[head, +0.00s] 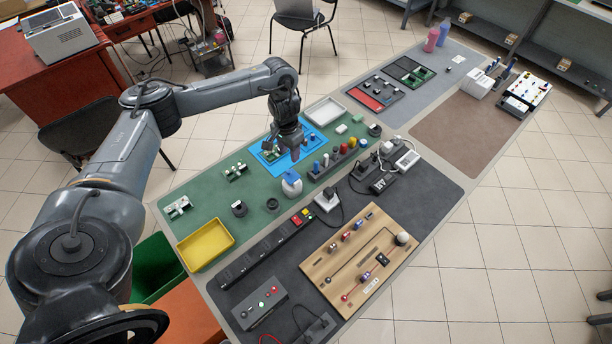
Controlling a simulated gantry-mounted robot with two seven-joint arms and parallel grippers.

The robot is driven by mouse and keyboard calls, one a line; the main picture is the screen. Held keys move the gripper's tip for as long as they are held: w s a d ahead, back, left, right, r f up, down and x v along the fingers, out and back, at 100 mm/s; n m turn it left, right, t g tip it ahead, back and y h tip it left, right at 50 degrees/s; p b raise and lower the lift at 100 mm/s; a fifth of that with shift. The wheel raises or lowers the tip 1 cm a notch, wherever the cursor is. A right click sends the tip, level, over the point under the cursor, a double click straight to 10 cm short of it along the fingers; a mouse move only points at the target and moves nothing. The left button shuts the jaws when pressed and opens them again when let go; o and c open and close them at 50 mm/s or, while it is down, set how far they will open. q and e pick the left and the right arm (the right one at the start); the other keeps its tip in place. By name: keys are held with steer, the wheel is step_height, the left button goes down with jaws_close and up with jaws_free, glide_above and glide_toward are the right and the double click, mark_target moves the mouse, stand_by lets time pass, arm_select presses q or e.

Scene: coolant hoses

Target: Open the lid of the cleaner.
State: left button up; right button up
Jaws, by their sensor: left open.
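No object in view is plainly a cleaner with a lid, so I cannot tell which one it is. A small white bottle with a blue cap (291,184) stands upright on the green mat, with its cap on. A pale box-shaped machine (62,38) sits on the red table at the far left. My left gripper (294,152) points down over the blue mat (270,163), behind the bottle and apart from it. It is open, and its fingertips are small and dark here. My right gripper is out of view.
A row of colored pegs in a dark rack (338,160) stands just right of my gripper. A yellow tray (205,245), a wooden board (345,275) with knobs, and a white tray (326,111) lie on the workbench. The brown mat (450,135) is largely clear.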

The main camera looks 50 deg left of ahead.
mark_target(289, 171)
arm_select(q)
steer(key=shift+n, duration=0.4)
steer(key=f+b, duration=0.1)
steer(key=f, duration=0.1)
steer(key=f+b, duration=0.2)
steer(key=f, duration=0.1)
steer(key=a+f+b, duration=0.1)
steer(key=f+b, duration=0.1)
steer(key=shift+s+f, duration=0.2)
steer(key=shift+f, duration=1.35)
steer(key=shift+c, duration=0.4)
jaws_close()
